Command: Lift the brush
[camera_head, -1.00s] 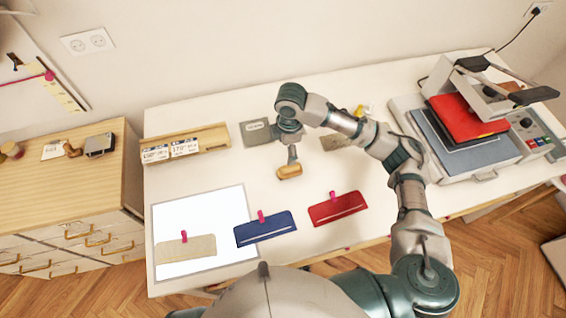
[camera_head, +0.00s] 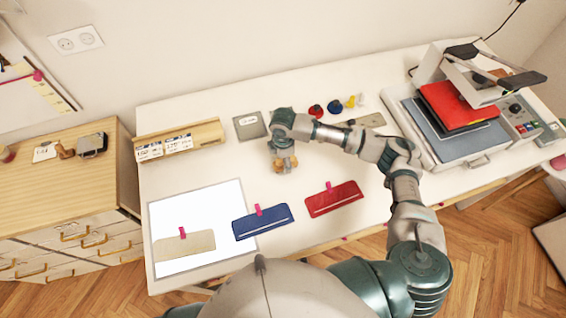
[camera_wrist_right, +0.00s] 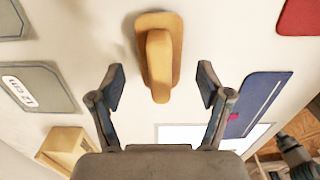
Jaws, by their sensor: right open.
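The brush (camera_wrist_right: 158,55) is a tan wooden piece with a raised handle, lying on the white table. In the right wrist view it is at the top middle, ahead of and between my fingertips. My right gripper (camera_wrist_right: 160,88) is open around the near end of the handle, with visible gaps on both sides. In the head view my right gripper (camera_head: 284,160) points down over the brush (camera_head: 285,165) and partly hides it. I cannot tell the exact height between them.
Blue (camera_head: 263,221) and red (camera_head: 334,198) fabric pieces lie in front of the brush. A grey plate (camera_head: 250,126) and a wooden box with labels (camera_head: 181,142) are behind and left. A heat press (camera_head: 450,120) stands at right. The table's middle is mostly clear.

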